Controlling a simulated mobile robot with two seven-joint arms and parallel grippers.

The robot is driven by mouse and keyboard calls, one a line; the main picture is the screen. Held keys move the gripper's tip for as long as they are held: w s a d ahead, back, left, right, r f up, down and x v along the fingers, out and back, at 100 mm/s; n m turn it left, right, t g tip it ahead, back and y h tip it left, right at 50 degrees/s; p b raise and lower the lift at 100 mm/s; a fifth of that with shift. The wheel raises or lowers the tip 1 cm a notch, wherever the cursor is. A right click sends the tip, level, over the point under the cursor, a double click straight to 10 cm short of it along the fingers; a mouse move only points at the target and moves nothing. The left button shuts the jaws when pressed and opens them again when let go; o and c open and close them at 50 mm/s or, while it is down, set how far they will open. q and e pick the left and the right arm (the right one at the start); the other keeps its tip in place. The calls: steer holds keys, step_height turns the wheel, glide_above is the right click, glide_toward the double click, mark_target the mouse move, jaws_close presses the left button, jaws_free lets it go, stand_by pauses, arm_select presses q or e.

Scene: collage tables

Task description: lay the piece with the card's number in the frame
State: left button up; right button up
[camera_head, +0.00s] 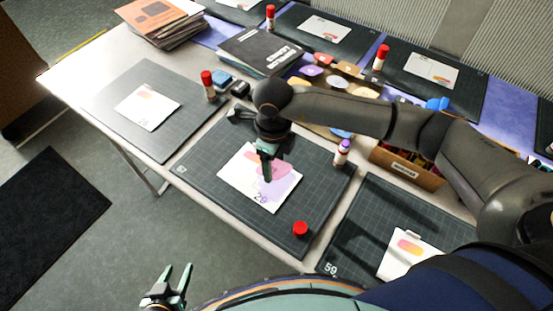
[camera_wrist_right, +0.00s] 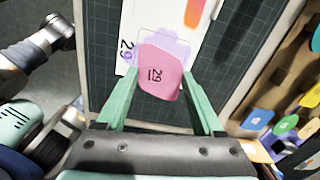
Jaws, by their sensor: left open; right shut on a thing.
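The pink piece (camera_wrist_right: 160,72) marked 29 is between the fingers of my right gripper (camera_wrist_right: 160,82), which is shut on it. In the head view my right gripper (camera_head: 267,178) points down over the white card (camera_head: 286,192) on the middle mat. The card bears the number 29 (camera_wrist_right: 126,50). Its thin-lined frame (camera_wrist_right: 148,28) holds a purple scribble (camera_wrist_right: 176,45). In the wrist view the piece overlaps the frame's near part; I cannot tell whether it touches the card. My left gripper (camera_head: 178,272) is open and empty, off the table at the bottom left.
A red cap (camera_head: 300,229) lies on the middle mat (camera_head: 215,150). A purple-topped glue stick (camera_head: 342,152) stands at its right edge. A tray with several coloured pieces (camera_head: 312,71) and a cardboard box (camera_head: 405,168) lie beyond. Another mat (camera_head: 360,220) is to the right.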

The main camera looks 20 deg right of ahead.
mark_target(275, 182)
steer(key=shift+f+b, duration=1.7)
steer(key=shift+f, duration=1.15)
steer(key=o, duration=0.8)
step_height(275, 182, up, 11)
steer(key=shift+r, duration=0.8)
